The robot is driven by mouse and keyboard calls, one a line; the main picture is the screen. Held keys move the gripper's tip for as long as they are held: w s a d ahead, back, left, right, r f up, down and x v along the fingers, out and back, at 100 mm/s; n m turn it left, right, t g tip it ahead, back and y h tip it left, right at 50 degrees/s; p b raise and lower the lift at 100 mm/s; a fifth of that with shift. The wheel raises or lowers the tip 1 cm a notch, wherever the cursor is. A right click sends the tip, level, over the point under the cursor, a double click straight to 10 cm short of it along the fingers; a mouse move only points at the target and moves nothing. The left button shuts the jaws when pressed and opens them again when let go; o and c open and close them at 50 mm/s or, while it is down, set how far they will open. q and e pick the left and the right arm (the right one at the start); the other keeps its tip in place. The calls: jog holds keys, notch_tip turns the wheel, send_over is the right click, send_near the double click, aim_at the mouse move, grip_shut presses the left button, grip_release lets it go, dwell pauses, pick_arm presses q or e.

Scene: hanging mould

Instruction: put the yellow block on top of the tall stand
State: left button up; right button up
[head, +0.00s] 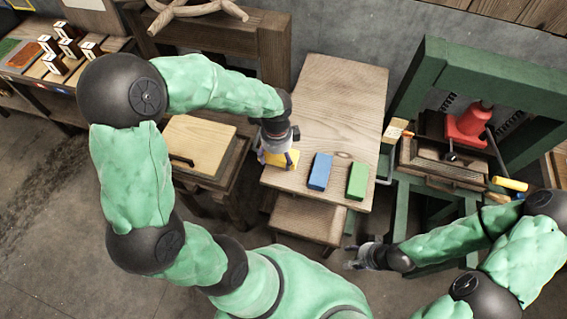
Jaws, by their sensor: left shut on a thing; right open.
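The yellow block (291,153) is at the left front part of the wooden table (340,95), mostly hidden by my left gripper. My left gripper (277,162) points down over it and is shut on it; I cannot tell whether the block still touches the tabletop. My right gripper (358,259) is open and empty, low in front of the table. I cannot tell for sure which support is the tall stand. A low wooden stool (308,218) stands at the table's front, and a wooden stand with a pale top (200,142) is to its left.
A blue block (320,171) and a green block (357,181) lie on the table right of my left gripper. A green press (430,90) with a red part (468,124) stands at right. The table's back half is clear.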

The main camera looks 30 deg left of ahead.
aim_at(284, 161)
pick_arm(q)
jog(key=shift+w+d+f, duration=0.25)
jog(key=shift+w+f, duration=0.1)
jog(key=shift+f, duration=0.2)
jog(key=shift+w+d+f, duration=0.25)
jog(key=shift+w+f, duration=0.1)
jog(key=shift+f, duration=0.15)
jog(key=shift+w+f+b, duration=0.15)
jog(key=shift+f+b, duration=0.45)
jog(key=shift+f, duration=1)
jog(key=shift+d+f, duration=0.1)
jog(key=o, duration=1.2)
jog(key=shift+r, duration=0.45)
notch_tip(284, 161, up, 11)
jog(key=p, duration=0.2)
jog(key=shift+r+p, duration=0.15)
jog(key=shift+p, duration=0.2)
